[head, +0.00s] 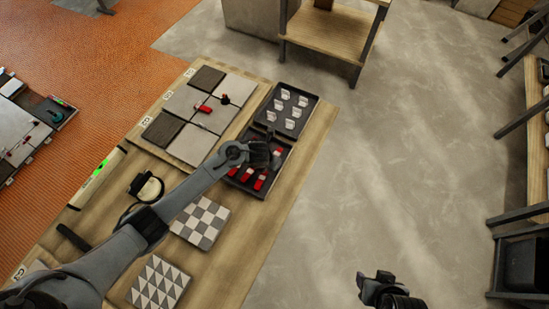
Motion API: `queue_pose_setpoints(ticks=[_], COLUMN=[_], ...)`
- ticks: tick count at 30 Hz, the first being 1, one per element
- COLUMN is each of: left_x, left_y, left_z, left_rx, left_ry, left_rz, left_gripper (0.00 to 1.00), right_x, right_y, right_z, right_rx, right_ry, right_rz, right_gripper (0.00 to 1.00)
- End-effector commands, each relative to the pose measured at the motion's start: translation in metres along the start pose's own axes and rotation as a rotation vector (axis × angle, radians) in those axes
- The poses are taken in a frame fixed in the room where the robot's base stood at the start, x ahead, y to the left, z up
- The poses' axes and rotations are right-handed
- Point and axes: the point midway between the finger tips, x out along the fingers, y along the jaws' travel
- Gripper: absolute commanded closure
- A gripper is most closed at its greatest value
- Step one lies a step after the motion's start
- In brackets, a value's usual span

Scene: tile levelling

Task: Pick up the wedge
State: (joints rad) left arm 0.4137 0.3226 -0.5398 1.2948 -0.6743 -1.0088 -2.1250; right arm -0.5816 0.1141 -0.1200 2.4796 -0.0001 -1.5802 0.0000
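Several red wedges (260,183) lie in the lower section of a black tray (246,187) on the wooden table. Another red wedge (203,109) lies on the light tiles, at a joint between them. My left gripper (268,156) is over the lower tray section, close to the wedges, and hides part of it. I cannot tell whether it touches a wedge or whether its fingers are open. My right gripper (377,285) is over the bare floor at the lower right, away from the table; its finger state is unclear.
The upper black tray (277,121) holds several pale clips (291,111). Light and dark tiles (187,146) lie left of the trays. A green-lit level (97,178), a round tool (149,188) and patterned tiles (201,222) are also on the table (262,235).

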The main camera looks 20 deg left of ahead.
Motion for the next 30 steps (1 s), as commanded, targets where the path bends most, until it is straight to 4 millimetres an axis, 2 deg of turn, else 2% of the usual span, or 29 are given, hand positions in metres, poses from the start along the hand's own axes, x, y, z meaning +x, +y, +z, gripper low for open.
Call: queue_pose_setpoints(ticks=[7, 15, 18, 30], left_x=[0.0007, 0.0007, 0.0007, -0.005], left_y=[-0.0002, -0.0002, -0.0003, -0.0003], left_z=[0.0003, 0.0001, 0.0, 0.0027], left_rx=[0.001, 0.001, 0.001, 0.002], left_ry=[-0.001, 0.0, 0.0, -0.001], left_rz=[0.0, 0.0, 0.0, -0.001], left_gripper=[0.47, 0.88, 1.0, 1.0], right_x=[-0.0003, -0.0003, -0.0002, -0.002], right_y=[0.0, 0.0012, 0.002, 0.0023], right_z=[-0.0008, -0.0006, -0.0004, -0.001], right_rx=[0.0, -0.006, -0.009, -0.009], right_ry=[0.002, 0.002, 0.001, 0.001], right_rz=[0.0, 0.004, 0.007, 0.007], right_gripper=[0.48, 0.48, 0.48, 0.48])
